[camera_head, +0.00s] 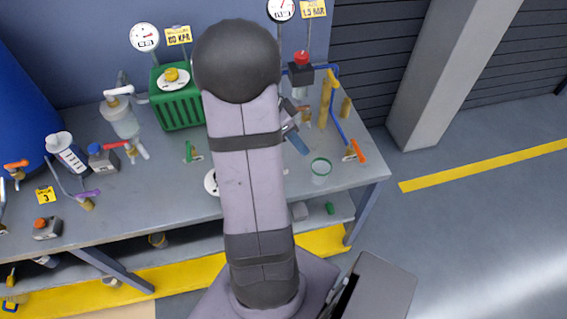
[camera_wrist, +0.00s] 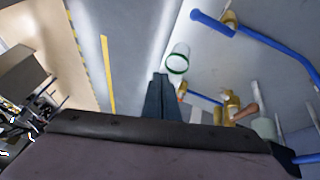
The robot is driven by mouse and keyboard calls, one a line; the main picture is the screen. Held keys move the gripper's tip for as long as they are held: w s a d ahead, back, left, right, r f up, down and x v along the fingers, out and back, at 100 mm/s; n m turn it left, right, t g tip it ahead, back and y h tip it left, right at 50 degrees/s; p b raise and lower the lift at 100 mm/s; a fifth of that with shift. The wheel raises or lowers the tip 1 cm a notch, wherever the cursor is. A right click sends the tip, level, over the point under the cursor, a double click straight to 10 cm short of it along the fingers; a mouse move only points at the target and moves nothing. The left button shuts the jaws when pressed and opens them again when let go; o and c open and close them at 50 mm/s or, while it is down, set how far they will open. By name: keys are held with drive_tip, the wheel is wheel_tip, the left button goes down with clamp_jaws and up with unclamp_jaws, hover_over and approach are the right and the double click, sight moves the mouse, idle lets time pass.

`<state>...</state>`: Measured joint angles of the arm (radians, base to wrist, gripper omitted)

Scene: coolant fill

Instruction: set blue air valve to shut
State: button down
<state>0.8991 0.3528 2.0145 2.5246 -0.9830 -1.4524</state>
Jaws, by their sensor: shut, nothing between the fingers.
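My gripper (camera_head: 298,143) is shut and empty above the right part of the workbench, partly hidden by my arm in the head view. In the wrist view its fingertips (camera_wrist: 160,78) are together, beside a white cup with a green rim (camera_wrist: 178,60). A blue air line (camera_head: 339,122) runs down the right side of the bench. In the wrist view the blue line (camera_wrist: 282,50) ends at a brass fitting with a blue bar, perhaps a lever (camera_wrist: 210,22). I cannot tell which part is the blue air valve or its setting. My gripper touches no lever that I can see.
An orange lever (camera_head: 357,149) sits near the bench's right edge. The cup (camera_head: 321,169) stands in front of my gripper. A red-capped unit (camera_head: 301,73) and brass parts (camera_head: 325,103) stand behind. A green finned box (camera_head: 178,108) is to the left. Floor at right is clear.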

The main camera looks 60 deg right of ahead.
drive_tip(key=w+m, duration=0.1)
drive_tip(key=w+f+t, duration=0.1)
drive_tip(key=w, duration=0.1)
drive_tip(key=w+m+t, duration=0.1)
drive_tip(key=shift+w+d+f+m, duration=0.1)
drive_tip(key=shift+w+f+m, duration=0.2)
drive_tip(key=shift+f, duration=0.1)
drive_tip(key=shift+f, duration=0.1)
wheel_tip(320, 180, down, 10)
drive_tip(key=p, duration=0.1)
drive_tip(key=shift+w, duration=0.15)
